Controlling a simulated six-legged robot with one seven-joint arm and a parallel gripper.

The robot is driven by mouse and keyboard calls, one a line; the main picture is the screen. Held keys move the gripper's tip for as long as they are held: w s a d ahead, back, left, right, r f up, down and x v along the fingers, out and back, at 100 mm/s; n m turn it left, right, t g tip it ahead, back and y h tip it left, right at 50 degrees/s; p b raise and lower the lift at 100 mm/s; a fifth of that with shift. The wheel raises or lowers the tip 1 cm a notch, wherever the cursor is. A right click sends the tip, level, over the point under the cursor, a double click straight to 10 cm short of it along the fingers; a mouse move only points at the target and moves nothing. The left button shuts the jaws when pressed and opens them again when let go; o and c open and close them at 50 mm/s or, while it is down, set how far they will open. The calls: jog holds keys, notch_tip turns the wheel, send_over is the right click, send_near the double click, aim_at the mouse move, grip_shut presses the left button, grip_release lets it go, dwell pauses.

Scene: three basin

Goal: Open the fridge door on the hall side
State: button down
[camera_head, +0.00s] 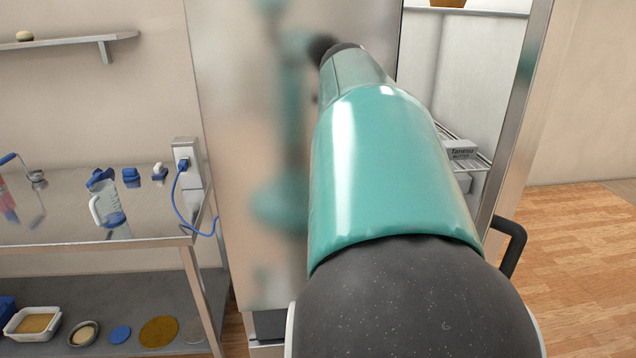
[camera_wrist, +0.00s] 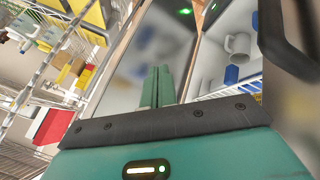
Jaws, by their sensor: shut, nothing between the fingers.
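The fridge's broad steel panel (camera_head: 240,150) stands upright in the middle of the head view and mirrors my arm. To its right, an open door (camera_head: 520,130) shows almost edge-on, with a black bar handle (camera_head: 508,245) low on it. The pale interior (camera_head: 455,80) shows between panel and door. In the wrist view, my gripper (camera_wrist: 158,85) has its two green fingers together and empty. A dark handle (camera_wrist: 283,45) is at the upper right, apart from the fingers. My gripper is hidden behind my arm in the head view.
Inside the fridge are a labelled box (camera_head: 459,150) and, in the wrist view, a white mug (camera_wrist: 238,46). A steel table (camera_head: 90,220) with a jug (camera_head: 106,203) stands left. Wooden floor (camera_head: 580,260) is clear at right. Shelving (camera_wrist: 60,75) fills the wrist view's left.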

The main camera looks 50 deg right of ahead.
jog(key=s+d+f, duration=0.3)
jog(key=s+f, duration=0.5)
jog(key=shift+s+d, duration=0.15)
jog(key=shift+s, duration=0.2)
jog(key=shift+s, duration=0.15)
